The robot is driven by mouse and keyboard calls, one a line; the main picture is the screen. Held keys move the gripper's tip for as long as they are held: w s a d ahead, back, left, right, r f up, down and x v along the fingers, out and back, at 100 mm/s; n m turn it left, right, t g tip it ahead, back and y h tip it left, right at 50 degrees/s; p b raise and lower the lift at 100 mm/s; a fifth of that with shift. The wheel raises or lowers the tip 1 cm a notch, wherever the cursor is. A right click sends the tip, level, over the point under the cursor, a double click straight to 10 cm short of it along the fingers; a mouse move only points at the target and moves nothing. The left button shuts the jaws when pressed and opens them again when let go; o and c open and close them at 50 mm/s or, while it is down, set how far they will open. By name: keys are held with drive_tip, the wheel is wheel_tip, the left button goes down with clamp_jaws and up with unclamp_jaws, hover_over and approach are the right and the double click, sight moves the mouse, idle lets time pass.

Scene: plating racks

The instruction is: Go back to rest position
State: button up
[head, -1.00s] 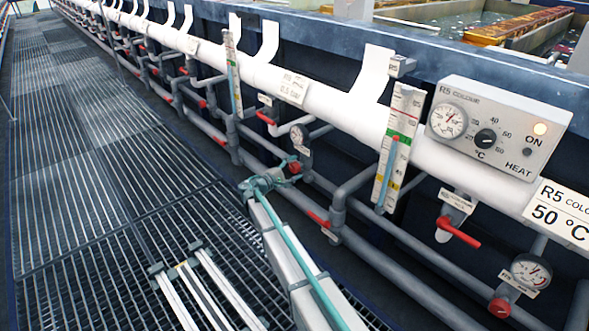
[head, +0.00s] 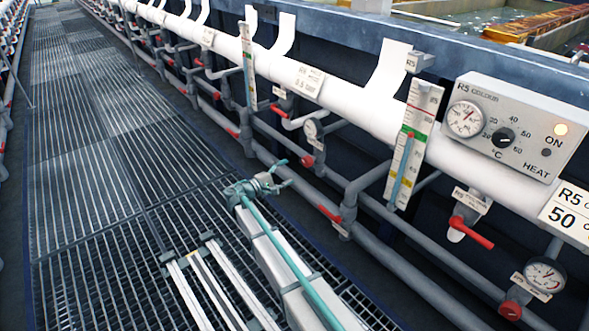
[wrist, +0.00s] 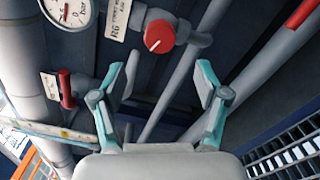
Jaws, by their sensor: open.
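My gripper (head: 275,174) is at the end of my arm in the middle of the head view, above the grated walkway and beside the grey pipes. In the wrist view my gripper (wrist: 165,85) shows its two teal-edged fingers spread apart, with nothing between them. A red round valve knob (wrist: 159,36) is beyond the fingers in the wrist view, apart from them. A pressure gauge (wrist: 68,10) is at the upper left of that view.
The R5 heater box (head: 515,128) with its lit lamp is at the right. Grey pipes (head: 375,262) with red-handled valves (head: 470,232) run along the tank side. A flow tube (head: 413,145) stands upright. The grated walkway (head: 90,150) at left is clear.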

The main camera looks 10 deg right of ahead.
drive_tip(key=shift+s+a, duration=0.35)
drive_tip(key=shift+a, duration=0.15)
drive_tip(key=shift+d, duration=0.1)
drive_tip(key=s+d+f+m+g+y, duration=0.2)
drive_tip(key=s+d+f+g, duration=0.15)
drive_tip(key=s+f, duration=0.45)
drive_tip(key=s+d+f+m+g+y, duration=0.1)
drive_tip(key=s+d+f+m+g, duration=0.25)
drive_tip(key=s, duration=0.95)
drive_tip(key=s+d+f+m+g+y, duration=0.1)
drive_tip(key=s+d+f+g+y, duration=0.1)
drive_tip(key=s+f+g, duration=0.65)
drive_tip(key=s+d+f+m+g+y, duration=0.15)
drive_tip(key=s+y, duration=0.25)
drive_tip(key=s, duration=1.5)
drive_tip(key=s+r+m+g+y, duration=0.1)
drive_tip(key=s+m+g+y, duration=0.35)
drive_tip(key=s, duration=1.45)
wheel_tip(320, 180, up, 17)
drive_tip(key=n+t+y+p, duration=0.1)
drive_tip(key=t+p, duration=0.4)
drive_tip(key=p, duration=2.6)
drive_tip(key=shift+w+f+y+p, duration=0.2)
drive_tip(key=shift+w+y+p, duration=0.1)
drive_tip(key=shift+y+p, duration=0.1)
